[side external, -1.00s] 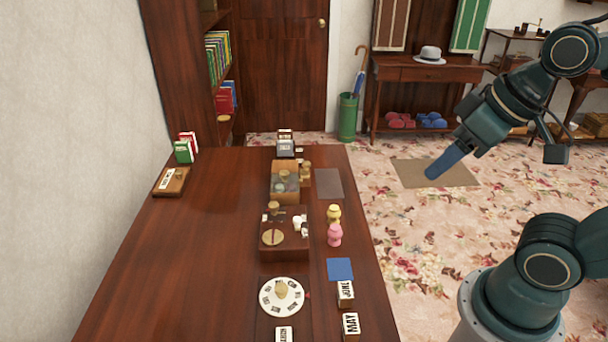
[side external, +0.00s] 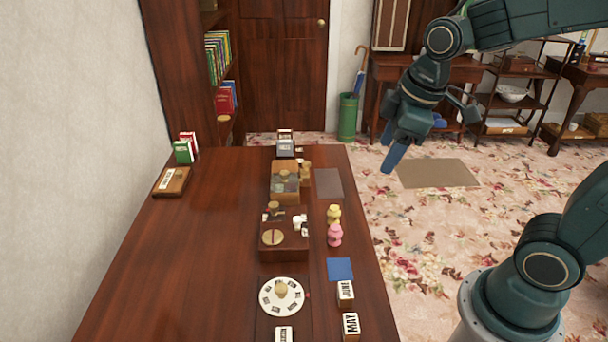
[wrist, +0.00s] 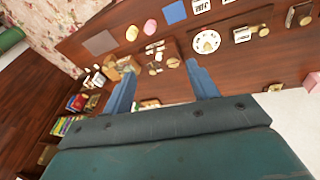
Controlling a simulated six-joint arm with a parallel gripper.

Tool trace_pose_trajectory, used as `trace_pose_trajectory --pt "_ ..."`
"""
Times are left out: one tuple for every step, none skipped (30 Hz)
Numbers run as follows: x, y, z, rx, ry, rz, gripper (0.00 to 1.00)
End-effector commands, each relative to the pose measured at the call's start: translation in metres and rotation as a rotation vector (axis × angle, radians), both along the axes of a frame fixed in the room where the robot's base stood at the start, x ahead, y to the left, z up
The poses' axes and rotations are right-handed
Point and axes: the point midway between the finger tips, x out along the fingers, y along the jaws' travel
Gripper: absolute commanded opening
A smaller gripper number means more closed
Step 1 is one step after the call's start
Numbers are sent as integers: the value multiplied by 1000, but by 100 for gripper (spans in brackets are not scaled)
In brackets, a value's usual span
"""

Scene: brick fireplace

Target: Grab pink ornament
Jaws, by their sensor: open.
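The pink ornament (side external: 335,235) stands on the wooden table (side external: 190,260) near its right edge, just in front of a yellow ornament (side external: 334,214). In the wrist view the pink ornament (wrist: 150,26) is toward the top, beyond my fingers, with the yellow ornament (wrist: 132,33) beside it. My gripper (side external: 393,158) is in the air beyond the table's right edge, above and to the right of the ornaments, and well apart from them. Its blue fingers (wrist: 162,80) are spread in the wrist view with nothing held between them.
A wooden box (side external: 285,184) and a wooden block with small parts (side external: 284,250) stand left of the ornaments. A blue square (side external: 340,268), a white dial (side external: 282,297) and month blocks (side external: 350,325) lie nearer. The table's left part is mostly clear.

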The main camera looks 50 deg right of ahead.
Motion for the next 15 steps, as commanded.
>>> trace_pose_trajectory --pt "9 -2 -6 -12 20 39 59" --pt "14 -2 -10 -20 30 66 59" --pt "20 -3 -15 -30 42 102 59" --pt "25 -4 -19 -37 52 129 59" --pt "30 -5 -23 -44 60 156 59" --pt "36 -6 -28 -52 73 192 59" --pt "41 -7 -32 -59 82 219 59" --pt "45 -8 -37 -65 91 246 59" --pt "51 -9 -43 -72 104 282 59" --pt "56 -10 -48 -78 113 310 59" --pt "60 -11 -53 -82 122 337 59" --pt "65 -13 -60 -89 134 373 59" --pt "70 -14 -65 -93 143 401 59" --pt "74 -14 -70 -97 151 429 59" --pt "79 -16 -78 -102 164 466 59"
